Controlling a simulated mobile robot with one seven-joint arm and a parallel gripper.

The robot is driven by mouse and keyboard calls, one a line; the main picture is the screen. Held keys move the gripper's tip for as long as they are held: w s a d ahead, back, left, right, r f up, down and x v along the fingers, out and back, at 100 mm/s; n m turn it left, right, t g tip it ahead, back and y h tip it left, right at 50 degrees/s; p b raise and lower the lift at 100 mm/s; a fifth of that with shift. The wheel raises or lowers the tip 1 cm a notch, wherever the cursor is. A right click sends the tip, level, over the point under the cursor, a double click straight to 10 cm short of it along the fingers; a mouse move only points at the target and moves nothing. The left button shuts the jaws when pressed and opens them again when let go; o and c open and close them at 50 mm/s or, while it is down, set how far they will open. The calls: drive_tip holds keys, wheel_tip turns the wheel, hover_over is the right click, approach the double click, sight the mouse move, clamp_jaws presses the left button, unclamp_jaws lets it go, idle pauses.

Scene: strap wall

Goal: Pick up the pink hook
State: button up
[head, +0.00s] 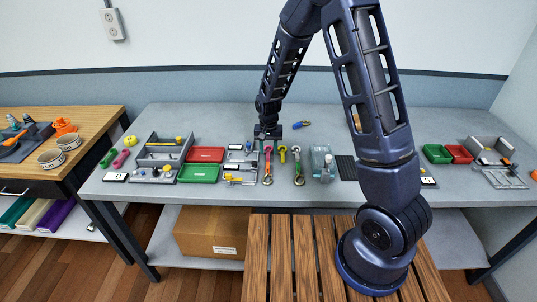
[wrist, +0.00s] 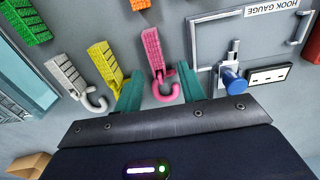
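The pink hook (wrist: 152,48) shows in the wrist view, with a ribbed strap-like body and a curved end towards my gripper. My gripper (wrist: 160,82) has its two teal fingers apart, one on each side of the hook's curved end. Nothing is clamped between them, and whether either finger touches the hook cannot be told. In the head view my gripper (head: 268,133) is low over the grey table's middle, with the pink hook (head: 268,151) just in front of it.
A yellow hook (wrist: 104,62) and a grey hook (wrist: 66,75) lie left of the pink one in the wrist view. A blue-knobbed fixture (wrist: 232,78) and a tray marked HOOK GAUGE (wrist: 218,18) are close on the right. A green piece (wrist: 28,22) lies farther left.

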clamp_jaws()
drive_tip(key=shift+r, duration=0.15)
